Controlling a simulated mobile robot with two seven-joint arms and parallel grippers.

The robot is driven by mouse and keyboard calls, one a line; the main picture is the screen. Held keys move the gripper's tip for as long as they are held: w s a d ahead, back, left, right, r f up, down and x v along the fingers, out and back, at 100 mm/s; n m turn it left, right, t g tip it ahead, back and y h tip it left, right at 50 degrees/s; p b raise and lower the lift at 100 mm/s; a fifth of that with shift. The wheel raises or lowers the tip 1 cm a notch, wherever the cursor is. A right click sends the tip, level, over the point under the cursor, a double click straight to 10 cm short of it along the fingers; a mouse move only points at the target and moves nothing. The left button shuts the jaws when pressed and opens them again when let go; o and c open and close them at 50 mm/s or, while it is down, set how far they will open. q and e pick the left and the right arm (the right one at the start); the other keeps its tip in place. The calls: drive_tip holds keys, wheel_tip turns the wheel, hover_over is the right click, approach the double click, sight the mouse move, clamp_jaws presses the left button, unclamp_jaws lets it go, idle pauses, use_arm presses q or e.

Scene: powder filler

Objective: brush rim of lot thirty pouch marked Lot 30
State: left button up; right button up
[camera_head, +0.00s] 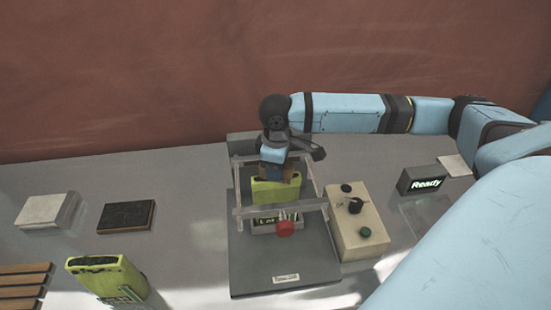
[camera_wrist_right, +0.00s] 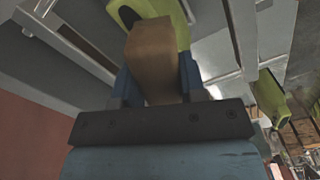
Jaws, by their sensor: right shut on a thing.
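A yellow-green pouch (camera_head: 276,190) stands upright inside the filler's open frame (camera_head: 322,190). A dark label (camera_head: 268,219) low in front of it begins "Lot"; its number is hard to read. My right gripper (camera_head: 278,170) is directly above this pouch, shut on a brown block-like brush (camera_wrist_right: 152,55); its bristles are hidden. In the right wrist view, the pouch (camera_wrist_right: 178,14) shows just beyond the brown block; I cannot tell whether they touch. A second yellow-green pouch (camera_head: 112,278) with a dark open top stands at the front left. My left gripper is not in view.
A red knob (camera_head: 285,229) sits at the filler's front. A beige control box (camera_head: 357,225) with knobs and a green button is to its right, and a "Ready" display (camera_head: 422,180) beyond. A dark pad (camera_head: 127,217), pale block (camera_head: 46,210) and wooden slats (camera_head: 22,283) are left.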

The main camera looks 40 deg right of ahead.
drive_tip(key=shift+d, duration=0.1)
drive_tip(key=shift+s+d, duration=0.6)
drive_tip(key=shift+d, duration=0.25)
drive_tip(key=shift+d, duration=0.1)
drive_tip(key=shift+s+d, duration=0.6)
drive_tip(key=shift+d, duration=0.2)
drive_tip(key=shift+r, duration=2.95)
